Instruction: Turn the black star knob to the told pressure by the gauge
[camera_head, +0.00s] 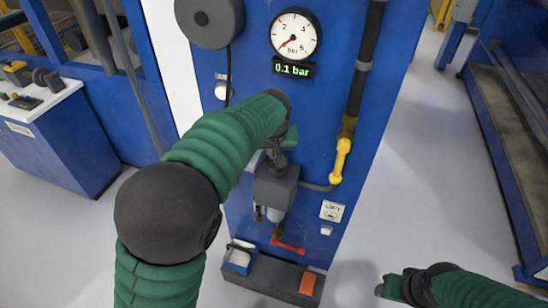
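The round white gauge (295,35) on the blue panel is marked in bar, and its red needle points to the lower left, near the bottom of the scale. The display (292,70) below it reads 0.1 bar. A dark grey regulator body (275,187) is mounted lower on the panel. My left gripper (278,158) is just above this body, mostly behind my green forearm and wrist. The star knob cannot be made out apart from the dark gripper parts there. The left fingers' opening is hidden. My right gripper (392,288) is low at the right, away from the panel; its opening is unclear.
A yellow valve handle (341,160) sits on the dark pipe right of the regulator. A red lever (288,246) is below it. A grey ledge (262,276) at the panel's foot holds a blue box (239,258) and an orange item (307,284). Floor is clear at right.

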